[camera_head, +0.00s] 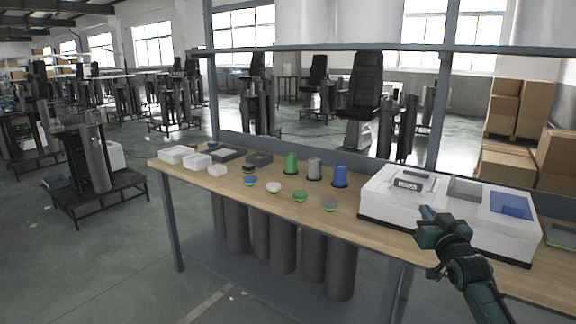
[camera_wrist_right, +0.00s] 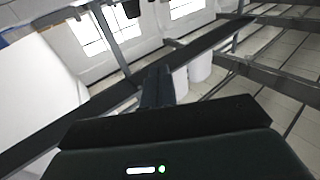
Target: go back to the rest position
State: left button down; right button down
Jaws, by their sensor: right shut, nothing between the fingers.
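My right gripper (camera_head: 428,214) is dark green and comes in from the lower right of the head view. It is shut and empty, in front of the white machine (camera_head: 385,206) at the right end of the wooden workbench (camera_head: 335,218). In the right wrist view its dark fingers (camera_wrist_right: 158,85) are together, pointing toward windows and a metal frame. I cannot tell from the head view whether the gripper touches the machine. My left gripper is not in view.
Green, grey and blue cylinders (camera_head: 340,176) stand on the bench, with several small round pieces (camera_head: 300,197) before them. White boxes (camera_head: 174,154) sit at its left end. A grey frame post (camera_head: 440,95) rises behind. Open floor (camera_head: 110,250) lies to the left.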

jog(key=s+a+f+n+g+y, duration=0.15)
jog(key=s+a+f, duration=0.25)
jog(key=s+f, duration=0.45)
jog(key=s+a+f+n+g, duration=0.25)
jog(key=s+a+f, duration=0.2)
jog(key=f, duration=0.75)
jog(key=s+a+f+g+y, duration=0.1)
jog(key=s+a+f, duration=0.3)
jog(key=s, duration=0.9)
jog(key=s+a+f+m+g+y, duration=0.1)
jog(key=s+a+f+g, duration=0.2)
jog(key=s+a, duration=0.4)
jog(key=s+f, duration=0.1)
jog(key=s, duration=0.5)
jog(key=shift+s+f, duration=0.25)
jog(key=shift+s, duration=0.05)
